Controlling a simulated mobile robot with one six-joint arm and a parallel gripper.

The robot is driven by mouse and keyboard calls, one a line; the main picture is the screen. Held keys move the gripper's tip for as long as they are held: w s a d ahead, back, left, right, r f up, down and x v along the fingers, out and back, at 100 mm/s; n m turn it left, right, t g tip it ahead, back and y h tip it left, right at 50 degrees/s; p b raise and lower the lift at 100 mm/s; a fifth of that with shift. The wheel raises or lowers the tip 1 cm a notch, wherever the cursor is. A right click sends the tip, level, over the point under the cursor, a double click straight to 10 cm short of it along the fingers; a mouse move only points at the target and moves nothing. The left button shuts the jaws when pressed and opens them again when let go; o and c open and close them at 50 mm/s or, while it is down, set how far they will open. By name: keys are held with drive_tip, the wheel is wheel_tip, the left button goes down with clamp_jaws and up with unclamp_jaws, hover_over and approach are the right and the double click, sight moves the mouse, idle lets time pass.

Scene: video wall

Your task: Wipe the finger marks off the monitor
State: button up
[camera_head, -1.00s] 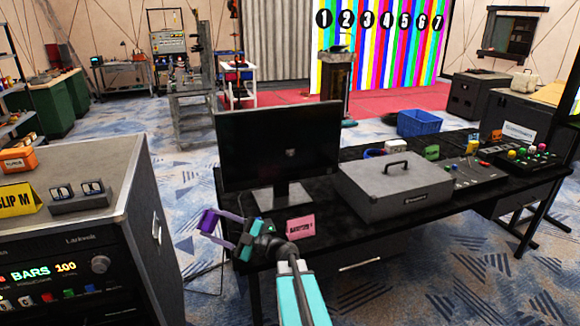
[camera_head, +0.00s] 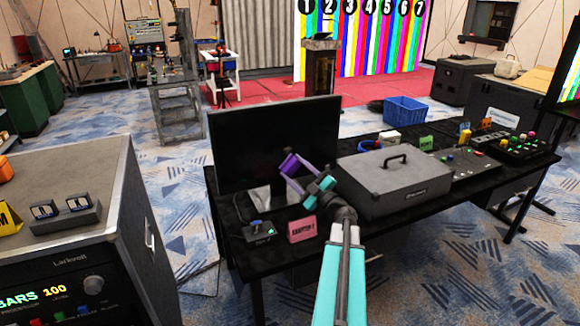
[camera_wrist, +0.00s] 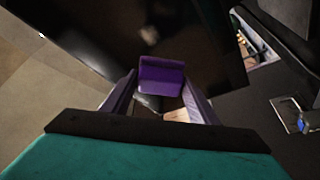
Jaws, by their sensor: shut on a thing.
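The black monitor (camera_head: 245,135) stands on the left end of the dark desk, its screen facing me. My gripper (camera_head: 297,182) is shut on a purple pad (camera_head: 290,163), in front of the lower right part of the screen. In the wrist view, the pad (camera_wrist: 162,75) sits between the fingers, with the dark monitor (camera_wrist: 195,35) beyond it. I cannot tell whether the pad touches the screen. No finger marks show clearly now; part of the screen is hidden by the gripper and pad.
A grey case (camera_head: 395,185) stands right of the monitor, close to my arm. A pink card (camera_head: 301,229) and a small box with a blue knob (camera_head: 258,231) sit at the desk's front edge. A rack cabinet (camera_head: 85,210) stands at left, across a floor gap.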

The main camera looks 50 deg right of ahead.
drive_tip(key=shift+s+d+r, duration=0.15)
drive_tip(key=shift+s+d, duration=0.1)
drive_tip(key=shift+d, duration=0.3)
drive_tip(key=shift+w+a, duration=0.1)
drive_tip(key=shift+w, duration=0.05)
drive_tip(key=shift+w, duration=0.15)
drive_tip(key=shift+w+d, duration=0.4)
drive_tip(key=shift+w, duration=0.45)
drive_tip(key=shift+w+d, duration=0.35)
drive_tip(key=shift+w, duration=0.55)
drive_tip(key=shift+w+d, duration=0.4)
drive_tip(key=shift+w, duration=0.45)
drive_tip(key=shift+w+d, duration=0.2)
drive_tip(key=shift+w, duration=0.3)
drive_tip(key=shift+w+d, duration=0.2)
drive_tip(key=shift+w, duration=0.25)
drive_tip(key=shift+d, duration=0.1)
drive_tip(key=shift+s+d+p, duration=0.15)
drive_tip(key=shift+s+d, duration=0.3)
drive_tip(key=shift+d, duration=0.4)
drive_tip(key=shift+s+d+p, duration=0.15)
drive_tip(key=shift+s+d, duration=0.3)
drive_tip(key=shift+d, duration=0.4)
